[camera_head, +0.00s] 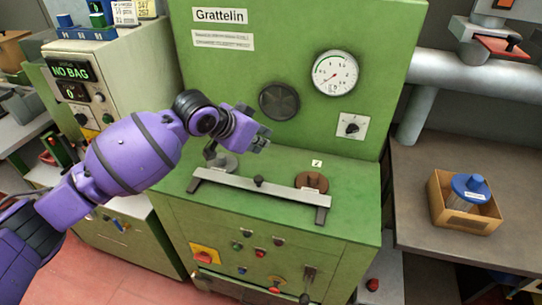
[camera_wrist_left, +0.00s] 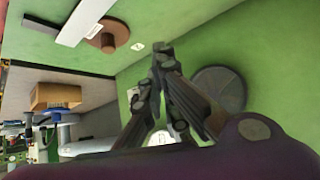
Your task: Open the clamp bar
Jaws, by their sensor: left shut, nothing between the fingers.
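The clamp bar (camera_head: 290,193) is a long grey flat bar with a bent foot at each end and a small dark knob (camera_head: 259,181) at its middle. It lies across the front of the green machine's top. Part of it also shows at the upper left of the left wrist view (camera_wrist_left: 84,20). My left gripper (camera_head: 264,138) is above and behind the bar, near the green back panel, apart from the bar. Its fingers (camera_wrist_left: 160,50) are shut and empty in the left wrist view. My right gripper is not in view.
Behind the bar are a grey disc (camera_head: 225,161) and a brown disc (camera_head: 311,181). The green panel (camera_head: 300,30) carries a gauge (camera_head: 335,73), a dark round cover (camera_head: 279,101) and a switch (camera_head: 351,126). A cardboard box (camera_head: 440,207) stands on the right table.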

